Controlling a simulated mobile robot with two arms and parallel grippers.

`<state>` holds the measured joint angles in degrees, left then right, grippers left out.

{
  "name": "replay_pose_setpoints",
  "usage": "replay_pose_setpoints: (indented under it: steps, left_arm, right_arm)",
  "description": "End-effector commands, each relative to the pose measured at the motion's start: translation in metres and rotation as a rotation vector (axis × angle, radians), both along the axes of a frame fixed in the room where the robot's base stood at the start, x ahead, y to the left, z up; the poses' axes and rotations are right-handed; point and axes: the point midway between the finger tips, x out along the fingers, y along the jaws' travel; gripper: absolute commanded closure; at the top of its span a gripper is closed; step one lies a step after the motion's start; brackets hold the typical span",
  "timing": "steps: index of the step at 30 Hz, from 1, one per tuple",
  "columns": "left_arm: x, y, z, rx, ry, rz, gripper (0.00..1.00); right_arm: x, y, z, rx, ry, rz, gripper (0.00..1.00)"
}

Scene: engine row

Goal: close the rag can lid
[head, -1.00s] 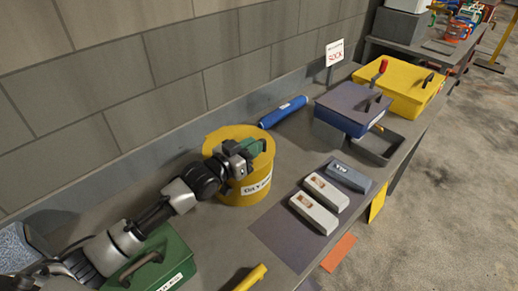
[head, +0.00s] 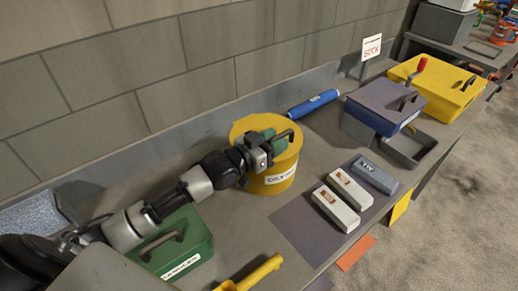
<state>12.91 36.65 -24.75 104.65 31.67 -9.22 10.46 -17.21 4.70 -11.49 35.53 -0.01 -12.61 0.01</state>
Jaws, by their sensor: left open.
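The rag can (head: 272,182) is a yellow round can with a white label reading partly "OILY". It stands on the grey bench near the wall. Its yellow lid (head: 243,128) shows at the top behind my gripper, and it looks flat on the can, but I cannot tell if it is fully shut. My left gripper (head: 276,142) reaches in from the left over the top of the can. It is open, with a green part and a dark bar at its end, and it hides the middle of the lid. My right gripper is not in view.
A green box (head: 185,245) with a handle sits under my left arm. A yellow tool (head: 255,273) lies at the front. Blocks (head: 336,209) lie on a dark mat right of the can. A blue tube (head: 312,104), blue box (head: 372,118) and yellow box (head: 455,90) are beyond.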

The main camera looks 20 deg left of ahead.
Motion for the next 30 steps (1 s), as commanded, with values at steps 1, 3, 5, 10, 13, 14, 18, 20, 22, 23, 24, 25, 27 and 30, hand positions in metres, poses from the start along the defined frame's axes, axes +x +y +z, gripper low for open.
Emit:
replay_pose_setpoints:
  steps: [1,3,5,10,13,14,18,20,22,23,24,25,27,30]
  left_arm:
    - [-0.010,0.004,-0.003,0.003,0.003,-0.002,0.60]
    - [-0.022,0.011,-0.004,0.002,0.004,-0.001,0.60]
    - [-0.034,0.016,-0.004,0.004,0.005,-0.002,0.60]
    - [-0.059,0.029,-0.003,0.002,0.006,-0.002,0.60]
    - [-0.069,0.035,-0.003,0.000,0.004,-0.001,0.60]
    - [-0.071,0.036,-0.003,0.000,0.004,-0.001,0.60]
    - [-0.078,0.040,-0.002,0.000,0.004,-0.002,0.60]
    - [-0.079,0.040,-0.001,0.000,0.004,-0.001,0.60]
    - [-0.079,0.041,-0.001,-0.001,0.003,-0.001,0.60]
    - [-0.079,0.041,-0.001,-0.001,0.003,-0.001,0.60]
    - [-0.079,0.040,-0.001,-0.001,0.003,-0.001,0.60]
    - [-0.079,0.040,-0.001,-0.001,0.003,-0.001,0.60]
    - [-0.079,0.040,-0.001,-0.001,0.003,-0.001,0.60]
    - [-0.079,0.040,-0.001,-0.001,0.003,-0.001,0.60]
  right_arm:
    - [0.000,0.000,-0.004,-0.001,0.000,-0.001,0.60]
    - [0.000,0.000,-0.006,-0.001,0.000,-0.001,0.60]
    - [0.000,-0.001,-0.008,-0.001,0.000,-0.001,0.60]
    - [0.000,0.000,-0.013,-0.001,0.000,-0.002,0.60]
    - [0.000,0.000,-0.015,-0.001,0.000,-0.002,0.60]
    - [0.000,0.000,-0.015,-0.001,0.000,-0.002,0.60]
    - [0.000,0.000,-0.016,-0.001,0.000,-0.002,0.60]
    - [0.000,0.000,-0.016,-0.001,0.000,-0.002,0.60]
    - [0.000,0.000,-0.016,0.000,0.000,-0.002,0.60]
    - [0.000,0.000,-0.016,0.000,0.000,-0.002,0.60]
    - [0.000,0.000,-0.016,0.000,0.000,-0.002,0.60]
    - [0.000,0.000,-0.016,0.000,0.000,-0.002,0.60]
    - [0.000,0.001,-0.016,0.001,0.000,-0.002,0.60]
    - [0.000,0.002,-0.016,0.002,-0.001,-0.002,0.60]
